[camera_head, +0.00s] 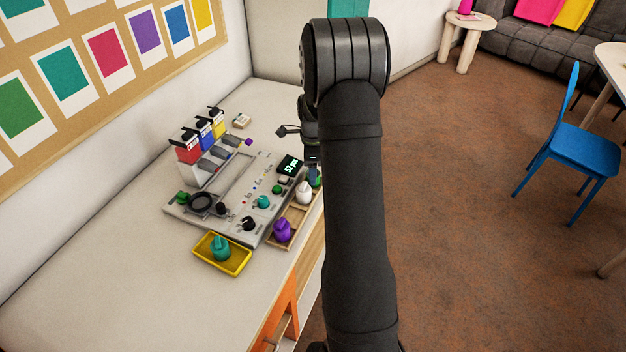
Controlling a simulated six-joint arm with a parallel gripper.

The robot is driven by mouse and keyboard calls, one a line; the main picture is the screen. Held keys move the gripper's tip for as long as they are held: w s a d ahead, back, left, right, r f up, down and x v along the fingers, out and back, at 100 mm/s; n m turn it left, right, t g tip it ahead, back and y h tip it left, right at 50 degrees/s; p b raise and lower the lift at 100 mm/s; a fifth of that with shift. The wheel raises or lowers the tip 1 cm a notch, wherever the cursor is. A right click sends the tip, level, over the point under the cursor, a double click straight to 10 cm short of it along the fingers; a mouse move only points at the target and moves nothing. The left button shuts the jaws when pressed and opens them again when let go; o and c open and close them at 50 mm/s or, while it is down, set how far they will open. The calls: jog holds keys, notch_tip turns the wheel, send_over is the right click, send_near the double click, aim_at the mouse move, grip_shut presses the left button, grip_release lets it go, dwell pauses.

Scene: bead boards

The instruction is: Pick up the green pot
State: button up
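A green pot (317,182) shows only as a small sliver at the right end of a wooden tray (297,213), beside a white pot (304,192). My arm hides most of it. A teal pot (220,248) stands in a yellow tray (239,261) at the near side of the board. A purple pot (282,231) stands at the near end of the wooden tray. My gripper (312,172) is mostly hidden behind my arm, above or beside the white and green pots. Whether it touches the green pot, and its finger opening, cannot be seen.
A grey board (235,215) with knobs, a small display (289,165) and red, blue and yellow dispensers (204,135) stands on the white table (110,245). The near left of the table is clear. A blue chair (575,145) is far right.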

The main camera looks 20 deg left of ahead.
jog(key=shift+f, duration=0.85)
jog(key=c, duration=1.1)
